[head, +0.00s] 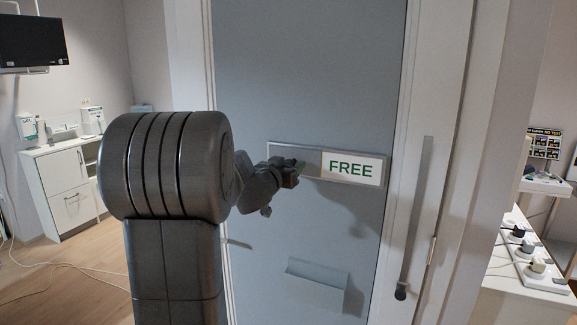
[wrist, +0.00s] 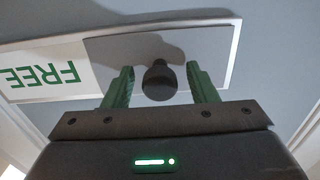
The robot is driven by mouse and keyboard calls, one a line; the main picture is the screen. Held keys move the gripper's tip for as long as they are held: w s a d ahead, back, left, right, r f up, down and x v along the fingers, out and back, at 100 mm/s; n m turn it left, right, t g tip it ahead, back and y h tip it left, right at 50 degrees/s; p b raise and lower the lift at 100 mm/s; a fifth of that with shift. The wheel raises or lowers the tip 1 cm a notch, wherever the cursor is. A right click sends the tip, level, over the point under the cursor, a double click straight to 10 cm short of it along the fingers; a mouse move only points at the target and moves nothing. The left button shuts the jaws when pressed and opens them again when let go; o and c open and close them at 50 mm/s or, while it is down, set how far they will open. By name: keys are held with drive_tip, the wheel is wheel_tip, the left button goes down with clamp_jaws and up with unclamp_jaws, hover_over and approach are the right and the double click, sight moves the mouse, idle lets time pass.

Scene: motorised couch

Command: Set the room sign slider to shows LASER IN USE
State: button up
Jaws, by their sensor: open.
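The room sign (head: 350,168) is mounted on the grey-blue door and shows FREE in green on white at its right side in the head view. A grey slider plate covers the left part of the sign. In the wrist view the sign appears upside down, with the slider plate (wrist: 205,52) at right and FREE at left. A dark round knob (wrist: 160,80) stands out from the plate. My gripper (wrist: 162,88) is open, its green fingers on either side of the knob, with gaps visible. In the head view my gripper (head: 296,170) is at the sign's left part and hides some of it.
A white counter with sockets (head: 530,262) is at far right. A white cabinet (head: 62,188) stands at left, with cables on the floor.

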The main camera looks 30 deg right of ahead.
drive_tip(key=shift+c, duration=0.4)
clamp_jaws()
drive_tip(key=s+d+b, duration=0.1)
drive_tip(key=s+d, duration=0.2)
drive_tip(key=s, duration=0.1)
drive_tip(key=s+d+b, duration=0.2)
drive_tip(key=s+d, duration=0.1)
drive_tip(key=s, duration=0.1)
drive_tip(key=s+d+b, duration=0.2)
drive_tip(key=s+d, duration=0.2)
drive_tip(key=shift+d+f, duration=0.1)
drive_tip(key=shift+f, duration=0.1)
drive_tip(key=shift+s+d+r+b, duration=0.1)
drive_tip(key=shift+s+d+b, duration=0.2)
drive_tip(key=shift+s+b, duration=0.1)
drive_tip(key=shift+r, duration=0.1)
drive_tip(key=shift+c, duration=0.7)
unclamp_jaws()
drive_tip(key=shift+o, duration=1.1)
drive_tip(key=shift+s+d, duration=0.15)
